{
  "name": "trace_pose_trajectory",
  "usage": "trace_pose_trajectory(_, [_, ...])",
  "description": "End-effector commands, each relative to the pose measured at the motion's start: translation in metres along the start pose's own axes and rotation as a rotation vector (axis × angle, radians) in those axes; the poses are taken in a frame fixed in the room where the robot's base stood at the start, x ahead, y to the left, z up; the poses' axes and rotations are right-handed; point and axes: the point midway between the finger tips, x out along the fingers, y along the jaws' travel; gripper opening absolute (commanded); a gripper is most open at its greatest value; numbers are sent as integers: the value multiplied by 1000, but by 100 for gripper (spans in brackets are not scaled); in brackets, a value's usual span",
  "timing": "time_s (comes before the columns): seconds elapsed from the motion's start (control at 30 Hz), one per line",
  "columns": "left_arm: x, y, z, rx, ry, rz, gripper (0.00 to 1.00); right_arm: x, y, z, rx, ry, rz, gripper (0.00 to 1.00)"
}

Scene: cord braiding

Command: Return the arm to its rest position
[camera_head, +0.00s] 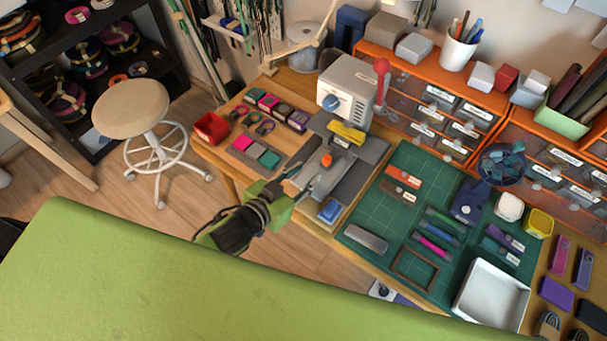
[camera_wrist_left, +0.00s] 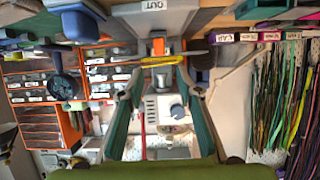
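My left gripper (camera_head: 298,182) reaches in from the left over the front edge of the workbench, beside the grey platform of a white machine (camera_head: 349,82). In the left wrist view its two fingers (camera_wrist_left: 158,92) stand well apart, with nothing held between them. Beyond them in that view are an orange piece (camera_wrist_left: 158,47), a yellow piece (camera_wrist_left: 163,60) and the machine's blue knob (camera_wrist_left: 178,112). Whether the fingers touch the platform I cannot tell. My right gripper is in neither view.
A green cutting mat (camera_head: 395,237) with tools, strips and a white tray (camera_head: 491,293) lies right of the machine. Orange drawer units (camera_head: 428,72) line the back. A red bin (camera_head: 211,128) sits at the bench's left end; a stool (camera_head: 131,108) stands on open floor.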

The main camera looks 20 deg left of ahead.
Motion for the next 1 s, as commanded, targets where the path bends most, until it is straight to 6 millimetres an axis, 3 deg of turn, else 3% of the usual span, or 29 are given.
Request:
trace_pose_trajectory(0.4, [0, 0, 0, -1, -4, -4, 32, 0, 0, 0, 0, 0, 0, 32])
trace_pose_trajectory(0.57, [-10, -10, 6, -19, -74, -71, 32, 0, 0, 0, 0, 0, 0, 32])
trace_pose_trajectory(0.77, [-57, -29, 36, -65, -336, -202, 32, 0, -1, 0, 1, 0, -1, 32])
trace_pose_trajectory(1.0, [-121, -26, 70, -95, -616, -219, 32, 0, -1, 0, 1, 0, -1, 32])
